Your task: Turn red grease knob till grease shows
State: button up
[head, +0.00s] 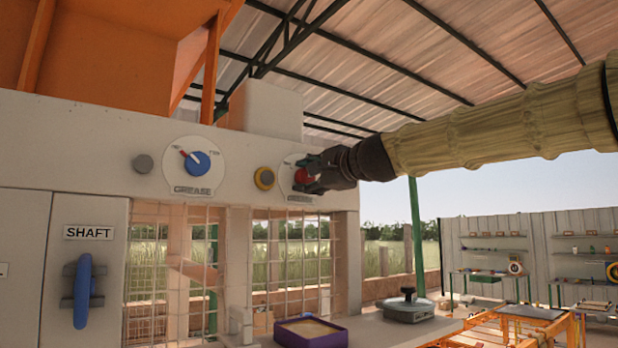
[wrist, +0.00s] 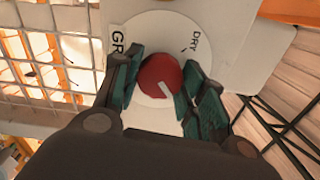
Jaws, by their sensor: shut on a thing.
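The red grease knob (wrist: 156,76) sits on a round white dial plate (wrist: 150,30) in the wrist view. Its pale pointer mark points down and right in that view. The dial carries the word DRY and the letters GR; the rest of the label is hidden. My gripper (wrist: 158,88) has its teal-padded fingers on either side of the red knob, shut on it. In the head view my gripper (head: 322,172) reaches in from the right and covers part of the red knob (head: 302,176). No grease can be made out.
A blue knob (head: 197,164) on another GREASE dial and a yellow-ringed button (head: 264,178) are on the same panel to the left. Wire mesh guards (head: 300,255) hang below. A purple-rimmed tray (head: 311,333) and a dark-knobbed grey device (head: 408,307) stand on the ledge.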

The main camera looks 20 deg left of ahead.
jog(key=o, duration=1.1)
jog(key=shift+c, duration=0.2)
jog(key=v, duration=1.2)
jog(key=shift+s+d, duration=0.1)
